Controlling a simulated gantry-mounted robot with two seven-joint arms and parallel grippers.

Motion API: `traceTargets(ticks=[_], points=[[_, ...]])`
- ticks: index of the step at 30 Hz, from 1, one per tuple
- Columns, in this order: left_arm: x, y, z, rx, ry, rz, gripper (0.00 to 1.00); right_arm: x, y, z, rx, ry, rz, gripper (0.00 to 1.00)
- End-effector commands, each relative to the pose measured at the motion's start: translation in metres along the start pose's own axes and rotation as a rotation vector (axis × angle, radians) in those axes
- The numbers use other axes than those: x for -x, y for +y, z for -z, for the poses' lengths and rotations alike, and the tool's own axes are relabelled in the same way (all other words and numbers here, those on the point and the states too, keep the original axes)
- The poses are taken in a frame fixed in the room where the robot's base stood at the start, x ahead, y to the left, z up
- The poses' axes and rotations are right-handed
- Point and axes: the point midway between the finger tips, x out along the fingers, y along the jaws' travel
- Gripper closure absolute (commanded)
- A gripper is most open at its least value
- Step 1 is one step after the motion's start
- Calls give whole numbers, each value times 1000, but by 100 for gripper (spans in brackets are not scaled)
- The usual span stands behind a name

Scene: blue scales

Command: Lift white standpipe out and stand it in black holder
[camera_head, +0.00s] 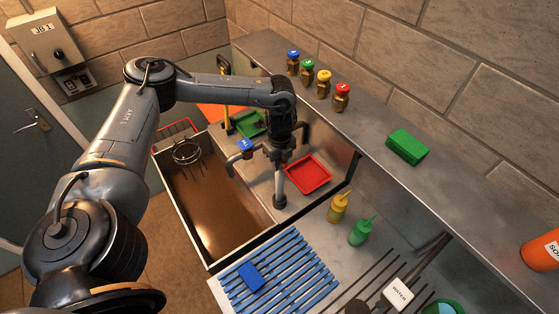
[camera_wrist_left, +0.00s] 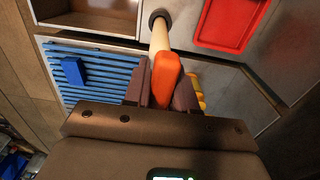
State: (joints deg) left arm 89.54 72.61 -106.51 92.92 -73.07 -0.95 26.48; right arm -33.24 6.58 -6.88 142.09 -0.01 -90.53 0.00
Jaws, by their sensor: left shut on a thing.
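The white standpipe (camera_head: 279,181) is upright in the head view, below my left gripper (camera_head: 281,153). Its lower end meets the black holder (camera_head: 280,202) on the steel counter beside the sink; I cannot tell how deep it sits. In the left wrist view, my left gripper (camera_wrist_left: 163,92) is shut on the orange top (camera_wrist_left: 164,76) of the standpipe. The pale pipe (camera_wrist_left: 160,36) runs from there to the dark ring of the holder (camera_wrist_left: 157,16). The sink (camera_head: 205,205) holds brown liquid. My right gripper is not in view.
A red tray (camera_head: 308,174) lies close to the right of the holder. Yellow (camera_head: 338,207) and green (camera_head: 362,233) bottles stand nearer. A blue slatted rack (camera_head: 290,270) with a blue block (camera_head: 250,277) is in front. A blue-topped tap (camera_head: 245,146) stands left of the gripper.

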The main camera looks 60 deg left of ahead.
Motion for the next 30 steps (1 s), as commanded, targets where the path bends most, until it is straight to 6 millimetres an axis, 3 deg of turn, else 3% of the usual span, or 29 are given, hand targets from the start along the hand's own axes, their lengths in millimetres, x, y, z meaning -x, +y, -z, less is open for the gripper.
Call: traceTargets(ticks=[26, 27, 30], points=[[-17, -1, 0, 0, 0, 1, 100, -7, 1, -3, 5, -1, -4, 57], [-16, -1, 0, 0, 0, 2, 68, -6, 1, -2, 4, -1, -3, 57], [-16, -1, 0, 0, 0, 1, 53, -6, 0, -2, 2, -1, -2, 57]])
